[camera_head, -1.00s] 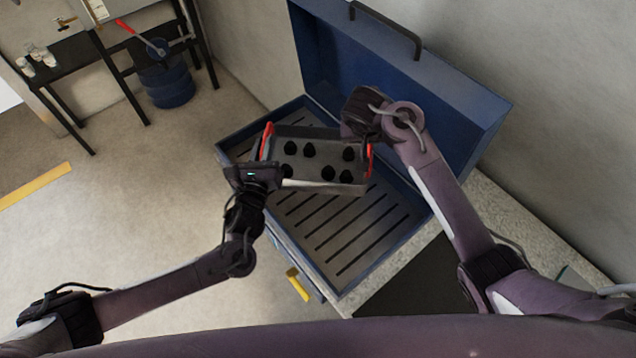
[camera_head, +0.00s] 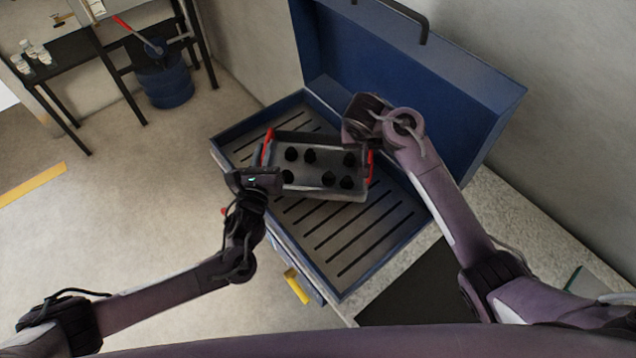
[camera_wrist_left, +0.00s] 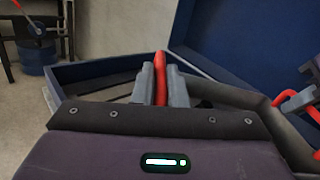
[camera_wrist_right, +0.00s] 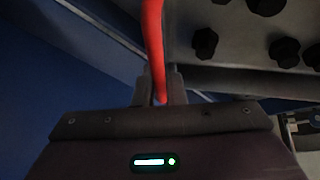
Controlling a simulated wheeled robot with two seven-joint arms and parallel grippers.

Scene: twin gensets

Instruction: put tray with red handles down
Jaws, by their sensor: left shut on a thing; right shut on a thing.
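The grey tray (camera_head: 318,180) with red handles holds several black knob-like pieces (camera_head: 309,156). It is over the slatted floor of the open blue chest (camera_head: 345,240); I cannot tell whether it touches the slats. My left gripper (camera_head: 264,166) is at the tray's left end, shut on the red handle, which shows between the jaws in the left wrist view (camera_wrist_left: 160,75). My right gripper (camera_head: 368,150) is at the right end, shut on the other red handle, seen in the right wrist view (camera_wrist_right: 153,45). The jaws partly hide both handles.
The chest's raised blue lid (camera_head: 400,80) stands behind the tray, close to my right arm. A yellow latch (camera_head: 297,286) is on the chest's front. Bare slats lie in front of the tray. A dark table (camera_head: 40,60) and blue barrel (camera_head: 165,82) stand at the far left.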

